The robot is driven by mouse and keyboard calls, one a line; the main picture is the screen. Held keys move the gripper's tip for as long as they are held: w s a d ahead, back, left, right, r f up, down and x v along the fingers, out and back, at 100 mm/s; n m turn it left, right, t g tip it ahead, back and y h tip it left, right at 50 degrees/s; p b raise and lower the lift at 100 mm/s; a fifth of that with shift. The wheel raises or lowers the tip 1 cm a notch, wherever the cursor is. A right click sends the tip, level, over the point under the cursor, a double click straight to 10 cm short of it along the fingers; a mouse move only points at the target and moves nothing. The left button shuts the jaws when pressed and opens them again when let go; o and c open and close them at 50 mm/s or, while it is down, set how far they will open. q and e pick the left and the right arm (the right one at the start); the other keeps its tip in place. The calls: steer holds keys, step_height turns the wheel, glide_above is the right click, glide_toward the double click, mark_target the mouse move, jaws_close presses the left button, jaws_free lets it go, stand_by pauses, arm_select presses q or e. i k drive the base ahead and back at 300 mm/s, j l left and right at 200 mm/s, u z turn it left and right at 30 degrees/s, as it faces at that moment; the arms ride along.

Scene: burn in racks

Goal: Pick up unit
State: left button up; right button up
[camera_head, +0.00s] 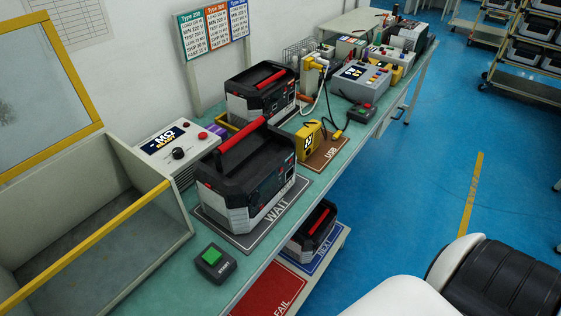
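A black and white unit with a red handle (248,180) stands upright on the grey WAIT mat (284,212) on the bench. A second similar unit (262,98) stands behind it, by a yellow frame on the bench. A third unit (311,229) sits on the blue NEXT mat (316,258) on the lower shelf, partly hidden by the bench edge. Neither of my grippers shows in the head view.
The green bench (185,285) holds a green-button box (212,262), a control panel (178,146), a yellow device (309,141) on the USB mat and more test gear. A yellow-edged bin (85,245) stands left. A red FAIL mat (268,290) lies low.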

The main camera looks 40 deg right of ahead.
mark_target(251, 183)
steer(key=z, duration=0.85)
steer(key=l+z, duration=0.1)
steer(key=l, duration=0.5)
steer(key=i+l+z, duration=0.1)
steer(key=l, duration=0.5)
